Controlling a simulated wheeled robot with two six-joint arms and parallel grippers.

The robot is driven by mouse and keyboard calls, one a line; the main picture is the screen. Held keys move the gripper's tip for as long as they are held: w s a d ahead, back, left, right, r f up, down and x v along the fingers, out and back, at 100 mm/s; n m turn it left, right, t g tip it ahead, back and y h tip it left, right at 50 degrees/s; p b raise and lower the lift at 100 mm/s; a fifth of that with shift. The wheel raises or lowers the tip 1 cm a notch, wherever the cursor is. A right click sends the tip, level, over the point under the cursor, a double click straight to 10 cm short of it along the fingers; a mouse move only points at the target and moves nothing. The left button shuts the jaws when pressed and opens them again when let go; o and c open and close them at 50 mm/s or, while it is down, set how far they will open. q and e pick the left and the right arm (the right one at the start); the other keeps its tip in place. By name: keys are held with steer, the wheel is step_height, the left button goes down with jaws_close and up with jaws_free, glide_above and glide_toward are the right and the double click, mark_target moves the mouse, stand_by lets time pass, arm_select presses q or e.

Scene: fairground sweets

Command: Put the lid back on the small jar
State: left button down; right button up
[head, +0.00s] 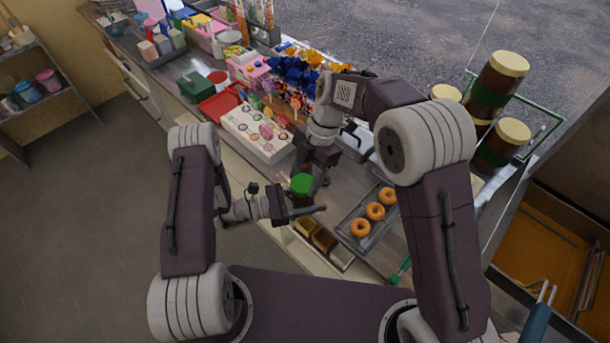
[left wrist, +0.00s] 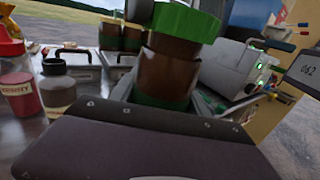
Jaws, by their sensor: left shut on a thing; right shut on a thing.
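The green lid (head: 301,183) shows from above in the head view, near the front edge of the counter. In the left wrist view the lid (left wrist: 186,20) is at the top of the small jar (left wrist: 168,72), which has brown contents and a green band at its base. My left gripper (head: 304,207) is shut on the jar. My right gripper (head: 314,181) comes down from above and is shut on the lid. I cannot tell whether the lid is seated or just above the rim.
A tray with orange rings (head: 361,228) lies right of the grippers. A white board of sweets (head: 256,134) and a red tray (head: 218,106) are at the left. Big brown jars (head: 495,88) stand at the right. A pink jar (left wrist: 20,95) and a dark bottle (left wrist: 57,88) stand left.

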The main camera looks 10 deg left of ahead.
steer(key=shift+f, duration=0.55)
stand_by(0.4)
steer(key=m, duration=0.2)
steer(key=m+t, duration=0.1)
steer(key=m, duration=0.1)
steer(key=m+y, duration=0.1)
steer(key=m, duration=0.1)
steer(key=shift+s+t, duration=0.25)
steer(key=shift+t, duration=0.15)
steer(key=m, duration=0.2)
steer(key=m+t, duration=0.1)
steer(key=m, duration=0.1)
steer(key=shift+s+d, duration=0.1)
steer(key=shift+s, duration=0.1)
steer(key=m, duration=0.2)
steer(key=m+t, duration=0.1)
steer(key=m, duration=0.1)
steer(key=shift+s+t, duration=0.2)
steer(key=shift+t, duration=0.1)
steer(key=m, duration=0.2)
steer(key=shift+w+m+t+h, duration=0.2)
steer(key=shift+m+t+h, duration=0.1)
steer(key=shift+m, duration=0.1)
steer(key=o, duration=1.3)
